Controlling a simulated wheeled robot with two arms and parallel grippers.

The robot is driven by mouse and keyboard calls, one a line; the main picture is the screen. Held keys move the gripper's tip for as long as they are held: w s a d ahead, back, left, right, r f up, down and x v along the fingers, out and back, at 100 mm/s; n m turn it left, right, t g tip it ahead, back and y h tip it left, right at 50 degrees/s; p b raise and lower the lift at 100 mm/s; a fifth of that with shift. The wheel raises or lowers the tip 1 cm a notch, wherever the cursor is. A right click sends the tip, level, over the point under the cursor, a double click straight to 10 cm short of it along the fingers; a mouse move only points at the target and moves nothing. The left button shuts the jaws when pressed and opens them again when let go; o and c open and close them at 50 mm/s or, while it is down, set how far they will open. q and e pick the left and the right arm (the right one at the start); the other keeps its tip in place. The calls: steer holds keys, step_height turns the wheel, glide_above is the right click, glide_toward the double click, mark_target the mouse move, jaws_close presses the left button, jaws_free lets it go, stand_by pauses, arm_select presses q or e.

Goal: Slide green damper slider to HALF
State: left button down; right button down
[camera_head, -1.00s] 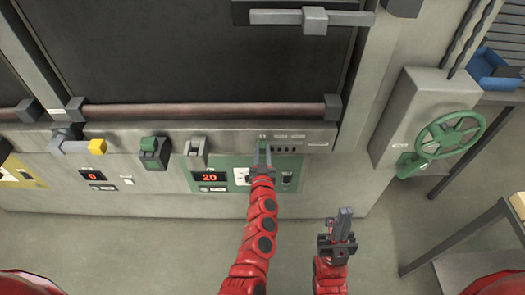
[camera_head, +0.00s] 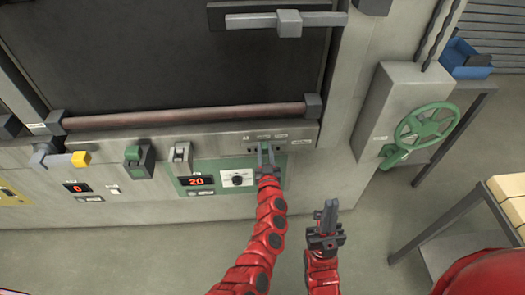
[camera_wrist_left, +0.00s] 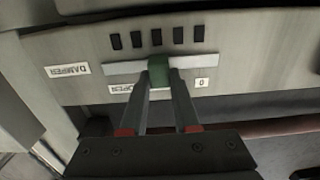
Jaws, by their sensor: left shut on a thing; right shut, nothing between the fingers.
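The green damper slider (camera_wrist_left: 159,72) sits near the middle of its pale strip (camera_wrist_left: 122,68), under a row of several dark marks. A "DAMPER" label (camera_wrist_left: 67,70) is left of the strip and reads upside down. An "OPEN" label (camera_wrist_left: 128,88) and a "0" label (camera_wrist_left: 202,82) lie just below the strip. My left gripper (camera_wrist_left: 160,84) is shut on the slider, a finger on each side. In the head view my left gripper (camera_head: 266,157) is at the oven's front ledge and mostly hides the slider. My right gripper (camera_head: 327,212) is shut and empty, apart from the panel.
Below the ledge are a green panel with a red "20" display (camera_head: 196,181) and a dial (camera_head: 237,179). A green handwheel (camera_head: 426,126) is on a box at right. A table with tan blocks (camera_head: 510,195) stands at lower right. Floor around my right gripper is clear.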

arm_select(q)
steer(key=c, duration=0.6)
jaws_free()
steer(key=shift+c, duration=0.2)
steer(key=shift+s, duration=0.1)
steer(key=shift+s+d+f, duration=0.1)
steer(key=shift+s, duration=0.15)
steer(key=s+b, duration=0.3)
steer(key=s, duration=1.3)
steer(key=shift+s+b, duration=0.35)
steer(key=shift+s, duration=0.05)
steer(key=shift+a, duration=0.2)
